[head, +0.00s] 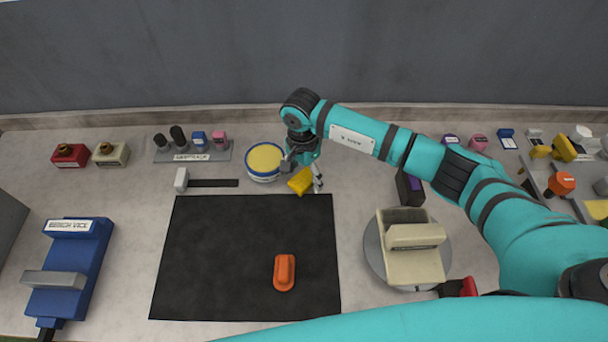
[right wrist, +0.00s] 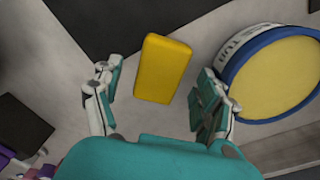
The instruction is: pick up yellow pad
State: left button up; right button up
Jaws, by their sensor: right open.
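The yellow pad (head: 300,182) lies on the table just behind the black mat's back edge, beside a round tin. In the right wrist view the yellow pad (right wrist: 163,68) shows as a small block beyond and between the fingertips. My right gripper (head: 303,178) is open above the pad, with a finger to each side of it. In the right wrist view my right gripper (right wrist: 155,88) has nothing between its fingers that it touches visibly. How high the fingers are above the table is hard to tell. My left gripper is not in view.
The round blue-and-white tin with yellow top (head: 265,161) stands close left of the right gripper. The black mat (head: 220,250) holds an orange block (head: 284,272). A beige device on a grey turntable (head: 374,245) stands right. A blue bench vice (head: 75,260) stands left.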

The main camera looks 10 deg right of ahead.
jog(key=shift+f, duration=0.35)
jog(key=shift+c, duration=0.4)
